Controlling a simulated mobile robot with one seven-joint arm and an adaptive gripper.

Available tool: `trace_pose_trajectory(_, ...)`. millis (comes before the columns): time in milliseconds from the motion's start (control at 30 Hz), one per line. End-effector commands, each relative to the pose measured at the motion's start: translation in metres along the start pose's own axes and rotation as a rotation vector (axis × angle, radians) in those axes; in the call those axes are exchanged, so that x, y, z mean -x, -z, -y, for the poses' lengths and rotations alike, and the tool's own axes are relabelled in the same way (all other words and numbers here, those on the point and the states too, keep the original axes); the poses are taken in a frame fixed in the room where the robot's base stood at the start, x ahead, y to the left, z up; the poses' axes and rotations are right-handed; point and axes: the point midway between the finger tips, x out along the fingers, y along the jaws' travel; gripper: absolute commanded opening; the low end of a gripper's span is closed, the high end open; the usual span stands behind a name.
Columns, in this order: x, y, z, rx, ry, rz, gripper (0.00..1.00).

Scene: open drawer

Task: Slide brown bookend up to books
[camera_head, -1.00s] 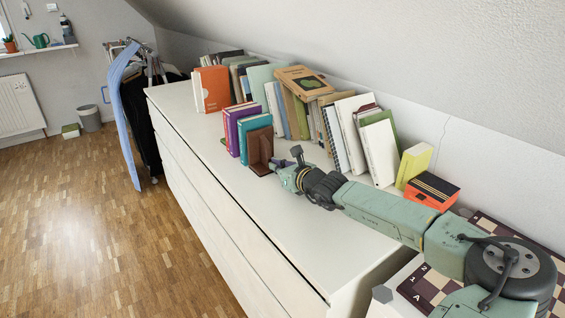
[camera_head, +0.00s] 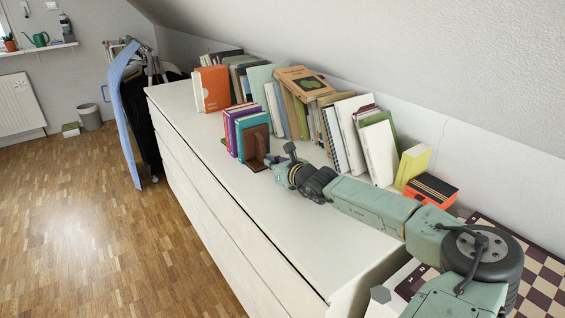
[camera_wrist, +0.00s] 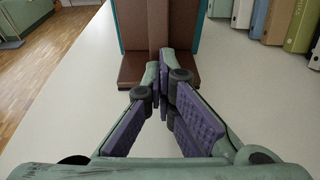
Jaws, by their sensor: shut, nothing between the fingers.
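The brown bookend (camera_head: 257,147) stands upright on the white dresser top, close against the front of a short row of books (camera_head: 240,130) with purple and teal covers. In the wrist view the bookend (camera_wrist: 185,25) is straight ahead, with teal book edges (camera_wrist: 112,28) showing behind it. Any small gap between them cannot be made out. My gripper (camera_head: 270,160) is shut and empty, low over the dresser top. In the wrist view its fingertips (camera_wrist: 160,72) are at the bookend's near side, seemingly touching it; they hide part of its base.
A long row of books (camera_head: 295,110) stands along the wall, right of the bookend. An orange book (camera_head: 212,89) stands farther back. The dresser top (camera_head: 285,220) is clear in front, with its edge dropping to the wooden floor at left.

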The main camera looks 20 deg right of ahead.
Motion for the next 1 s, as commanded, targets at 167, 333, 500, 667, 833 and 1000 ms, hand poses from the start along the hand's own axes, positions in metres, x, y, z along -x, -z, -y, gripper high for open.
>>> trace_pose_trajectory(167, -0.006, -0.002, -0.001, -0.001, -0.001, -0.001, 0.0)
trace_pose_trajectory(333, -0.011, -0.004, -0.001, -0.001, -0.002, 0.0, 0.0)
trace_pose_trajectory(500, -0.016, -0.005, -0.001, 0.0, -0.002, 0.0, 0.0)
trace_pose_trajectory(667, -0.018, -0.004, 0.0, 0.0, -0.001, 0.0, 0.0)
trace_pose_trajectory(833, -0.007, -0.009, 0.001, -0.004, 0.001, 0.001, 0.0)
trace_pose_trajectory(1000, 0.009, -0.013, 0.0, -0.002, 0.0, 0.001, 0.0)
